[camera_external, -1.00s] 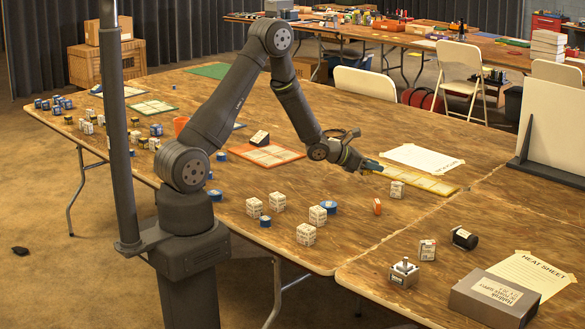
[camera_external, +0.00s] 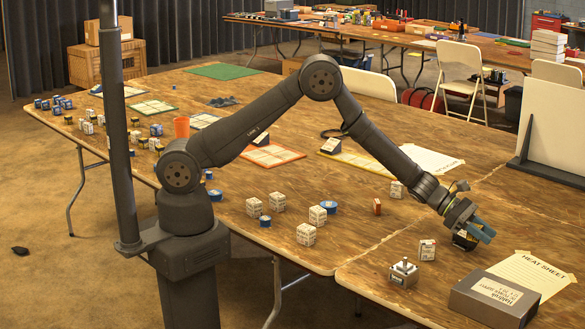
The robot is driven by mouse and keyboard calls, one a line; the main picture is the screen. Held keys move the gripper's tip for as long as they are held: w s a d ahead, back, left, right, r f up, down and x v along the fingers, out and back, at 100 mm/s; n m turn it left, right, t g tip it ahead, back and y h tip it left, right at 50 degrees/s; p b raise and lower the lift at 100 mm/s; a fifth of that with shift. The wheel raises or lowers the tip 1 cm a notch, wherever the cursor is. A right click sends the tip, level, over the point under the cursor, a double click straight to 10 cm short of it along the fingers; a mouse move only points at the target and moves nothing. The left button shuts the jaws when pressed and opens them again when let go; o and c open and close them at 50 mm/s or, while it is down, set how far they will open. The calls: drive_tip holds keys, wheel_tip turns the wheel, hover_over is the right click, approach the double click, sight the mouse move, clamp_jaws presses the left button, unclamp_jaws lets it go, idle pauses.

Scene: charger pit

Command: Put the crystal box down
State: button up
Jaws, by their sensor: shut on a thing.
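My gripper (camera_external: 471,236) is at the right side of the table, pointing down and to the right. Its blue-tipped jaws are shut on a small dark box with a pale label, which I take to be the crystal box (camera_external: 463,241). The box is partly hidden by the jaws. It is at or just above the bare wood; I cannot tell whether it touches.
A grey box (camera_external: 480,305) and the heat sheet (camera_external: 535,270) lie to the front right. A metal block with a knob (camera_external: 403,272) and a small white box (camera_external: 427,250) stand to the left. A white panel (camera_external: 556,130) stands behind.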

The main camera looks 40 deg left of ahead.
drive_tip(key=shift+m+g, duration=0.7)
drive_tip(key=shift+g, duration=0.1)
drive_tip(key=s+d, duration=0.6)
drive_tip(key=shift+d, duration=0.15)
hover_over(501, 267)
drive_tip(key=s+d, duration=0.2)
drive_tip(key=s, duration=0.3)
drive_tip(key=f, duration=0.7)
drive_tip(key=shift+w+a, duration=0.1)
drive_tip(key=shift+w, duration=0.1)
drive_tip(key=shift+f, duration=1.95)
drive_tip(key=shift+f, duration=0.15)
drive_tip(key=o, duration=1)
drive_tip(key=shift+o, duration=0.2)
